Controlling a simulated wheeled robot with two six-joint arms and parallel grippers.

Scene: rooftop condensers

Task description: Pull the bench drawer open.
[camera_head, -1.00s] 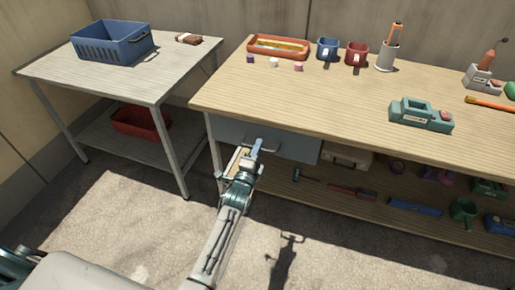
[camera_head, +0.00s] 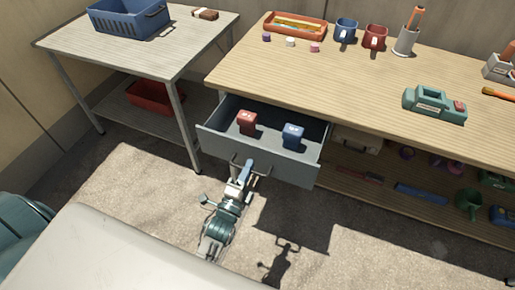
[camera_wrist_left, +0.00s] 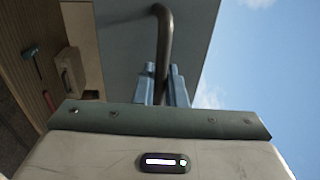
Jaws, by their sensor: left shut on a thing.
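The bench drawer (camera_head: 215,140) is grey-blue and stands out from under the wooden workbench (camera_head: 330,108), open to the front. Inside it sit a red item (camera_head: 247,121) and a blue item (camera_head: 293,134), apart from each other. My left gripper (camera_head: 248,167) is at the drawer front, shut on the drawer's bar handle (camera_head: 236,163). In the left wrist view the blue fingers (camera_wrist_left: 163,85) close around the dark curved handle (camera_wrist_left: 165,35), with the drawer front (camera_wrist_left: 120,60) behind. My right gripper is not in view.
A side table (camera_head: 120,55) with a blue basket (camera_head: 130,18) stands at left, with a red bin (camera_head: 152,97) on its lower shelf. The benchtop holds a tray (camera_head: 295,25), mugs (camera_head: 375,38) and a green device (camera_head: 433,106). Floor in front is clear.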

